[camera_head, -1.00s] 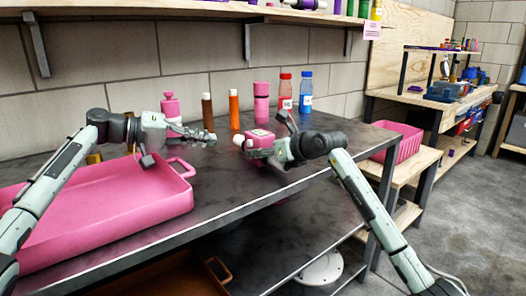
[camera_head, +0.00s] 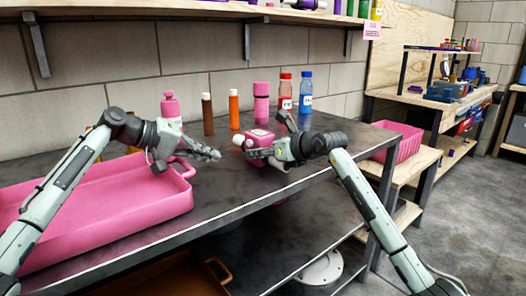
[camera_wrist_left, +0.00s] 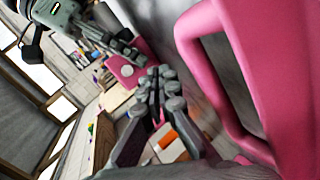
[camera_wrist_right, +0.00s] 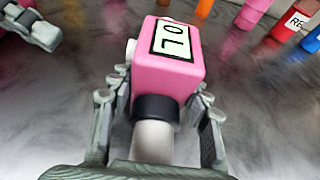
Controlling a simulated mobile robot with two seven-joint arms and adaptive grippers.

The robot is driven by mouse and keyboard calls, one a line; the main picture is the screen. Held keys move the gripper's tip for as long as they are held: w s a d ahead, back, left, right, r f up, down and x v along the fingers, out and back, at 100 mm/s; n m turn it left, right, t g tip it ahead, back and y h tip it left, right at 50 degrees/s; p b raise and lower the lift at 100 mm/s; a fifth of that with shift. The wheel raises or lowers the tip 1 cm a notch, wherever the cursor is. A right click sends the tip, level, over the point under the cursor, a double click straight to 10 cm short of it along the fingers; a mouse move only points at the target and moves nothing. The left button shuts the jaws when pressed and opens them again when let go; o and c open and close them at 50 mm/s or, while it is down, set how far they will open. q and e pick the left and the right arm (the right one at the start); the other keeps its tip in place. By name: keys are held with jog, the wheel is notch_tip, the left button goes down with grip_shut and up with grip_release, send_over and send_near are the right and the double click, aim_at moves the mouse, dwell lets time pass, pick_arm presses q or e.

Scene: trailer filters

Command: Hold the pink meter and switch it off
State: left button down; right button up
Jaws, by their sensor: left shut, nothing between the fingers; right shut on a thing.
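The pink meter (camera_head: 258,138) is at the right part of the dark table in the head view. In the right wrist view the meter (camera_wrist_right: 168,62) shows a pale display reading "70" or similar, a white knob on its left side and a black collar with a pale stem below. My right gripper (camera_wrist_right: 160,105) is shut on the meter, with fingers on both sides of it. My left gripper (camera_head: 216,155) is shut and empty, to the left of the meter and apart from it. The left fingers also show in the left wrist view (camera_wrist_left: 165,85).
A large pink tray (camera_head: 110,210) fills the left of the table; its handle (camera_wrist_left: 215,80) is close to my left gripper. Bottles in brown (camera_head: 208,115), orange (camera_head: 234,110), pink (camera_head: 261,105), red (camera_head: 285,92) and blue (camera_head: 306,90) stand behind. A pink basket (camera_head: 398,143) is at right.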

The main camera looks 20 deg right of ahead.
pick_arm(q)
jog(key=shift+s+f+n+t+y, duration=0.1)
jog(key=shift+f+n+t+y, duration=0.5)
jog(key=shift+n+y, duration=0.1)
jog(key=shift+a+f+n+t+y, duration=0.1)
jog(key=shift+n+t+y, duration=0.5)
jog(key=shift+n, duration=0.2)
jog(key=shift+a+r+n+t+y, duration=0.15)
jog(key=shift+r+n+t+y, duration=0.25)
jog(key=shift+n+t, duration=0.4)
jog(key=r+n+t, duration=0.1)
jog(key=s+r+n+t+y, duration=0.1)
jog(key=n+t, duration=0.1)
jog(key=shift+s+r, duration=0.15)
jog(key=shift+s, duration=0.1)
jog(key=shift+s+r+n+t+y, duration=0.2)
jog(key=shift+s+n+t+y, duration=0.1)
jog(key=shift+s+n+t, duration=0.15)
send_near(246, 143)
jog(key=shift+x, duration=2.15)
jog(key=shift+w, duration=0.1)
